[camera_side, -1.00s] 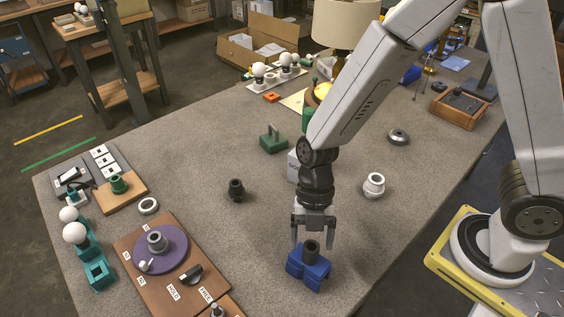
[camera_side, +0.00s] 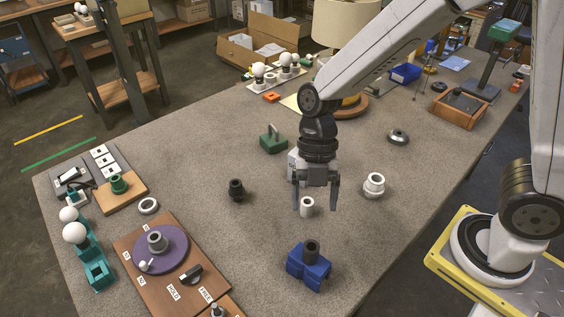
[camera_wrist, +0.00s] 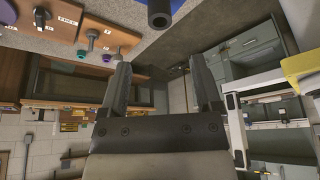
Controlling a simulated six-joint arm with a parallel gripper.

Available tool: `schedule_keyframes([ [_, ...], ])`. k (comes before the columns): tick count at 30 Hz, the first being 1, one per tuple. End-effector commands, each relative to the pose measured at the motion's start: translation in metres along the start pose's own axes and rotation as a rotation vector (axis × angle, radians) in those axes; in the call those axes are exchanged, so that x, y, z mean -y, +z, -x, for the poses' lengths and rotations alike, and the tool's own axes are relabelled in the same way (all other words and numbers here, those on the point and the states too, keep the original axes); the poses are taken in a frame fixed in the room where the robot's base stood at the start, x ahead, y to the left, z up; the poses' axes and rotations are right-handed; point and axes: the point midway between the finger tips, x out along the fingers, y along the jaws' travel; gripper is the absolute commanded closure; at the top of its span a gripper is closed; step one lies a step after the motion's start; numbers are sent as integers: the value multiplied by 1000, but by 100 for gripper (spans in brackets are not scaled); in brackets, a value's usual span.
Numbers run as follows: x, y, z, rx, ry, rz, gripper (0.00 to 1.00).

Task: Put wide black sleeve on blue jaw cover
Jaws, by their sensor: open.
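The blue jaw cover (camera_side: 308,274) sits on the table at the front middle in the side view. A second black ribbed part (camera_side: 236,189) stands on the table to the left.
A white cylinder (camera_side: 307,208) stands near my fingers in the side view. A white ringed fitting (camera_side: 374,185) is to its right. A green block with a handle (camera_side: 273,142) is behind. A wooden board with a purple disc (camera_side: 174,250) lies left. Table around the jaw cover is clear.

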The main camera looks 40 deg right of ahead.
Motion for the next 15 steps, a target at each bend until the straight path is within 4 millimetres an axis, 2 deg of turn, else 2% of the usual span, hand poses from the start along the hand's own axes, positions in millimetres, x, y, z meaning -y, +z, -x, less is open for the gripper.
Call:
schedule_keyframes([
  [15, 2, 3, 0, 11, 4, -48, 18],
])
